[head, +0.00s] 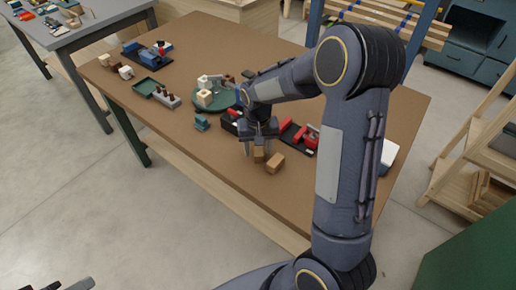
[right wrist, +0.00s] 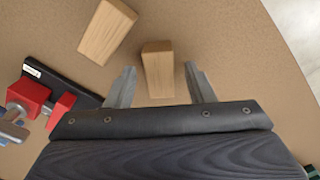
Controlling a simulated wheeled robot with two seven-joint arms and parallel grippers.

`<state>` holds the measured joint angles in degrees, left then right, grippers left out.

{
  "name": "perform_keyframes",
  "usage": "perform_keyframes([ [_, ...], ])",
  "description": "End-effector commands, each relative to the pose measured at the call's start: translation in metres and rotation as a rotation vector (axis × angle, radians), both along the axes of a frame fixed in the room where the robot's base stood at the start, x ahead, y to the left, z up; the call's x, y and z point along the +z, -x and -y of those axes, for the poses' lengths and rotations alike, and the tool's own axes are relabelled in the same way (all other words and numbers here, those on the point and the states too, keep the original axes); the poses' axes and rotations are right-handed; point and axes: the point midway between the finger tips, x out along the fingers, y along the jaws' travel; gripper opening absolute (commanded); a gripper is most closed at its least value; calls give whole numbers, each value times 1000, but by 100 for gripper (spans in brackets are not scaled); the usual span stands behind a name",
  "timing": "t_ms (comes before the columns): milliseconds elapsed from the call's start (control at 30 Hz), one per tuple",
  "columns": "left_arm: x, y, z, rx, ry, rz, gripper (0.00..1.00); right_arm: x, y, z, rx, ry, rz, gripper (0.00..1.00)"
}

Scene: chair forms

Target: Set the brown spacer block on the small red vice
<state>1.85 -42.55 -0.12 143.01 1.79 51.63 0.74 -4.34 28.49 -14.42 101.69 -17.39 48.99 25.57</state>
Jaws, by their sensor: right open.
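My right gripper (head: 260,150) is open, pointing down at the table's front part. A light brown wooden block (right wrist: 158,70) stands between its spread fingers (right wrist: 161,85), with gaps on both sides; it also shows in the head view (head: 259,155). A second, similar brown block (head: 275,163) lies just beside it, and also in the right wrist view (right wrist: 107,30). I cannot tell which is the spacer. A red vice on a dark base (head: 300,134) is behind the blocks; red parts (right wrist: 30,97) show in the wrist view. More red (head: 234,113) is partly hidden behind my gripper.
A round green tray (head: 217,101) with pale pieces, a green rectangular tray (head: 146,88) and a small teal piece (head: 201,122) stand left of my gripper on the brown table (head: 185,40). The table's front edge is near the blocks. Dark parts show at the bottom left.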

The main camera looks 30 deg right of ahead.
Motion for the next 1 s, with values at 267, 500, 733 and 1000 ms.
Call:
perform_keyframes([
  [267, 3, 0, 0, 0, 0, 0, 36, 60, -1, 0, 0, 0, 7, 48],
  [500, 5, 0, 0, 0, 0, 0, 36, 100, -1, 0, 0, -1, 4, 48],
  [733, 6, 0, 0, 0, 0, 0, 36, 121, 14, -1, 10, -34, 28, 48],
  [1000, 5, 0, 0, 0, 0, 0, 36, 159, 116, -24, 107, -218, 249, 48],
])
